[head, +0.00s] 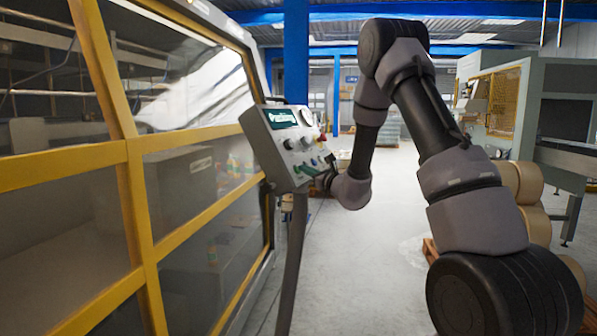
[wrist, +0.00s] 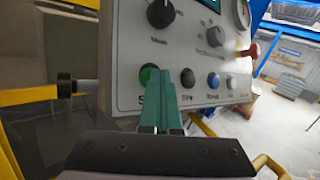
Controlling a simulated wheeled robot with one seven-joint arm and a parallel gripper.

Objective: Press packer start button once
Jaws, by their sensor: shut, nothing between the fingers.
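The packer's grey control panel (head: 268,150) stands beside the yellow-framed machine in the head view, and it fills much of the wrist view (wrist: 122,70). The green button (wrist: 147,72) is at the left of the panel's lower row, partly hidden behind my fingertips. The label under it begins with "S"; the rest is covered. My gripper (wrist: 161,78) is shut and empty, its teal fingers pointing at the panel just right of the green button's middle. I cannot tell whether the fingertips touch it. In the head view my gripper (head: 310,171) is at the panel's lower right edge.
Black (wrist: 187,78), blue (wrist: 213,80) and white (wrist: 231,82) buttons sit right of the green one. A black knob (wrist: 160,13) is above, and a red button (wrist: 250,50) is on the right side. Yellow-framed glazed guarding (head: 135,150) lies left; open floor (head: 395,190) lies right.

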